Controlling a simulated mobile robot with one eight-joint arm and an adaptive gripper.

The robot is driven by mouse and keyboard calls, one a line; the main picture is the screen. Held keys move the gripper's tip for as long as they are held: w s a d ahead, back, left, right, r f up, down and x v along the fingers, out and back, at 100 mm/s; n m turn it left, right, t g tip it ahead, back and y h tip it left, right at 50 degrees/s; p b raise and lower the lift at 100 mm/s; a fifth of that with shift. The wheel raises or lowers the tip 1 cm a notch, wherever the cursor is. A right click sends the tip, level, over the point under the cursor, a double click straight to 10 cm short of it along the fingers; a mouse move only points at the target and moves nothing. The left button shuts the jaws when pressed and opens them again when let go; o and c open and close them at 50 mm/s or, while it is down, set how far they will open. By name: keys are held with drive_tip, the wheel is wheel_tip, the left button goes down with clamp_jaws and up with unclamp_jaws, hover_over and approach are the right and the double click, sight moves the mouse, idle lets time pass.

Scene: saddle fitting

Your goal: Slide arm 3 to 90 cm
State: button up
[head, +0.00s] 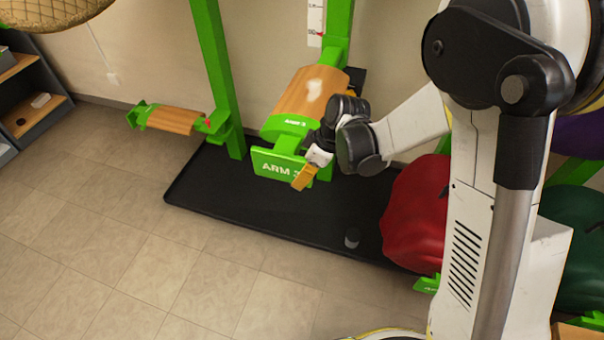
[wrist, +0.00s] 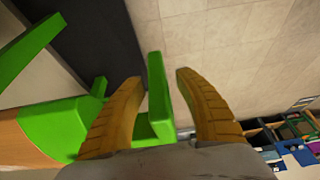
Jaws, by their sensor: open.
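Arm 3 is a green bracket with a curved wooden top (head: 302,92) and a green front plate (head: 278,164) lettered "ARM 3". It is mounted on a green upright post (head: 338,35). A white scale strip with red marks (head: 315,22) is on that post, and its figures are too small to read. My gripper (head: 304,178) is at the right edge of the front plate. In the wrist view, its two yellow fingers (wrist: 158,80) are apart, with a green plate (wrist: 157,95) between them. I cannot tell whether either finger touches it.
Another wooden-topped green arm (head: 170,120) sits lower on the left. A black base mat (head: 240,210) lies below, with a small dark cylinder (head: 352,238). A red padded item (head: 415,212) is to the right. Shelves (head: 40,100) stand far left. The tiled floor in front is clear.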

drive_tip(key=v, duration=1.2)
drive_tip(key=s+d+r+m+t+h, duration=0.2)
drive_tip(key=s+d+r+m, duration=0.1)
drive_tip(key=s+d+m, duration=0.3)
drive_tip(key=s+d+r+m+t+h, duration=0.2)
drive_tip(key=s+d+r+m+t, duration=0.1)
drive_tip(key=s+d+m, duration=0.3)
drive_tip(key=s+r+m, duration=0.1)
drive_tip(key=s+m, duration=0.1)
drive_tip(key=s, duration=0.2)
drive_tip(key=shift+s+d+r+t, duration=0.15)
drive_tip(key=shift+s+t, duration=0.15)
idle(1.1)
